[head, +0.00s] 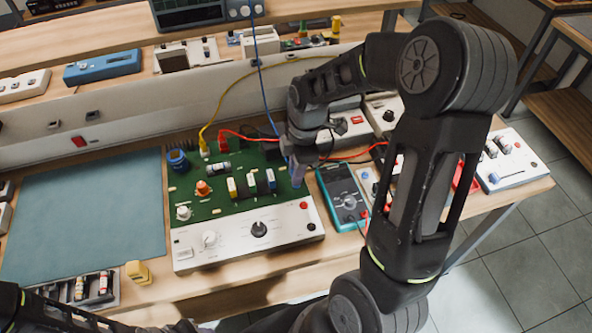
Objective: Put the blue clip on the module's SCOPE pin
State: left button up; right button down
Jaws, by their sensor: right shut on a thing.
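The module (235,205) is a green board with a white front panel of knobs, standing on the bench. My right gripper (297,172) points down over the board's right edge. It is shut where a blue lead (267,95) comes down from the instrument at the back. The blue clip at the lead's end is mostly hidden by the fingers. The SCOPE pin cannot be made out; the fingers cover that edge of the board. Parts of my left arm show along the bottom edge, but its gripper is not visible.
A yellow lead (222,100) and a red lead (235,132) run to the board's back. A teal multimeter (342,196) stands close to the right of the board. A blue-green mat (85,215) lies clear at left. A small yellow block (137,271) sits near the front edge.

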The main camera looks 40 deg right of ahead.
jog(key=shift+f+b, duration=0.75)
jog(key=shift+f, duration=0.05)
dwell(1.1)
jog(key=c, duration=1.3)
grip_release()
jog(key=shift+o, duration=0.2)
jog(key=shift+r, duration=0.3)
jog(key=r, duration=0.4)
jog(key=r+b, duration=0.1)
jog(key=r, duration=0.2)
jog(key=shift+s+d+r, duration=0.1)
jog(key=shift+s+d, duration=0.1)
jog(key=shift+d, duration=0.2)
